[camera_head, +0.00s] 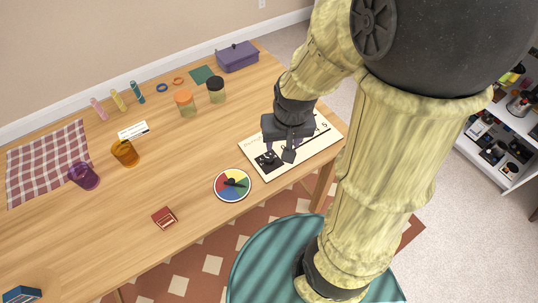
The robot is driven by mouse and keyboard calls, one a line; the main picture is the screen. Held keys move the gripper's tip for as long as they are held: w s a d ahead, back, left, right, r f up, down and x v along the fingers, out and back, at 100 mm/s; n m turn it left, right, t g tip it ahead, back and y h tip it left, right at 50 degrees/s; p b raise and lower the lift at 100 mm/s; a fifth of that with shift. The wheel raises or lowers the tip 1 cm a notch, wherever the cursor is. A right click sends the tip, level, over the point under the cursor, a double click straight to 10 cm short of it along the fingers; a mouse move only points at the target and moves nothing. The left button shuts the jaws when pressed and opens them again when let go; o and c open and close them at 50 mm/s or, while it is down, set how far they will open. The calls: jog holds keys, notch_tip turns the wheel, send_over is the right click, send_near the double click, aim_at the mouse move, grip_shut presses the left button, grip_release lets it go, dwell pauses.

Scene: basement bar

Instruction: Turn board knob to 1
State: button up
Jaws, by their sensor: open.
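A cream board (314,148) with dark markings lies flat near the right end of the wooden table. A black knob assembly (264,161) sits at the board's left part. My gripper (279,154) is over the board, pointing down, with its fingers close to the knob. The jaws are open. The gripper and arm hide much of the board's middle and back. I cannot tell whether a finger touches the knob, nor which number the knob points to.
A round coloured spinner disc (221,193) lies just left of the board, and a small red box (164,217) is farther left. Jars (184,103), a purple box (238,57), and orange (125,153) and purple cups (84,176) stand behind. The front middle of the table is clear.

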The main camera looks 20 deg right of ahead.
jog(key=w+f+m+g+p, duration=0.1)
jog(key=w+f+m+p, duration=0.1)
jog(key=w+m, duration=0.3)
jog(key=m+g+p, duration=0.1)
jog(key=m+p, duration=0.1)
jog(key=m, duration=0.3)
send_over(270, 158)
notch_tip(270, 158, down, 6)
jog(key=shift+f, duration=0.2)
jog(key=shift+w, duration=0.1)
notch_tip(270, 158, down, 18)
jog(key=shift+r+p, duration=0.25)
jog(key=shift+p, duration=0.8)
jog(key=shift+c, duration=0.2)
jog(key=c, duration=0.9)
